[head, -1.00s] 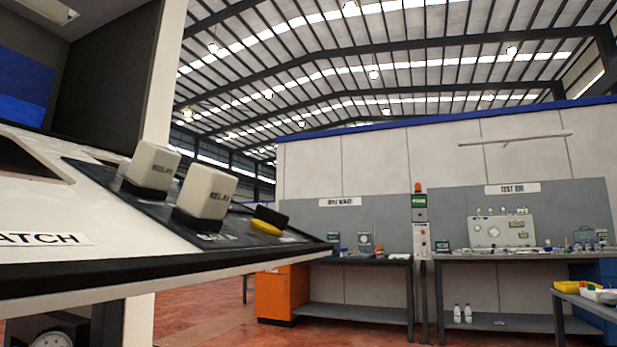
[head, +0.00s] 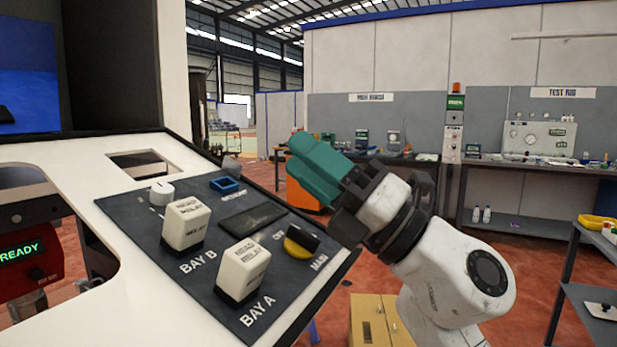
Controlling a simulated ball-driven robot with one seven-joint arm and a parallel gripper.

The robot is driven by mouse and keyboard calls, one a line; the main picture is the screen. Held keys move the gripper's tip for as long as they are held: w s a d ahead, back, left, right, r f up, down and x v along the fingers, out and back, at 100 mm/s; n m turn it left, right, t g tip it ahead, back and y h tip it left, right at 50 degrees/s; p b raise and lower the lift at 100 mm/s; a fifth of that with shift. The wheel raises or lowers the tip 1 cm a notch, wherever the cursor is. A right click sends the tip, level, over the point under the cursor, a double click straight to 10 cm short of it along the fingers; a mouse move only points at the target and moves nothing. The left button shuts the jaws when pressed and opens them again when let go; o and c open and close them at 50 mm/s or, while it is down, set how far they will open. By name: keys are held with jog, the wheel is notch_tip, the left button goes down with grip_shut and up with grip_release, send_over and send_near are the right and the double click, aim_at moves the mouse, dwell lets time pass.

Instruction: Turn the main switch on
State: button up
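The main switch (head: 300,241) is a black handle on a round yellow base, at the right of the dark sloping panel (head: 208,278) in the head view. "OFF" is printed at its upper left and "MAIN" at its lower right. The handle lies slantwise; I cannot tell its exact setting. My gripper (head: 306,160), with teal finger parts, is above the switch and beyond the panel's right edge, pointing up and left, apart from the switch. The teal parts look close together, but I cannot tell whether the gripper is open or shut.
White relay blocks marked BAY B (head: 187,224) and BAY A (head: 243,270) stand left of the switch. A white knob (head: 161,192) and a blue square socket (head: 227,185) are further back.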

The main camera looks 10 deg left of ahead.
jog(key=s+a+r+n+g+h+p, duration=0.3)
jog(key=a+n+g+h+p, duration=0.1)
jog(key=a+n+g, duration=0.25)
jog(key=n+h+p, duration=0.3)
jog(key=h+p, duration=0.7)
jog(key=h, duration=0.5)
send_near(304, 232)
jog(key=shift+t, duration=0.45)
jog(key=x, duration=0.3)
jog(key=p+x, duration=0.1)
jog(key=x, duration=0.4)
jog(key=shift+s+a+f, duration=0.15)
jog(key=shift+s+f, duration=0.15)
grip_shut()
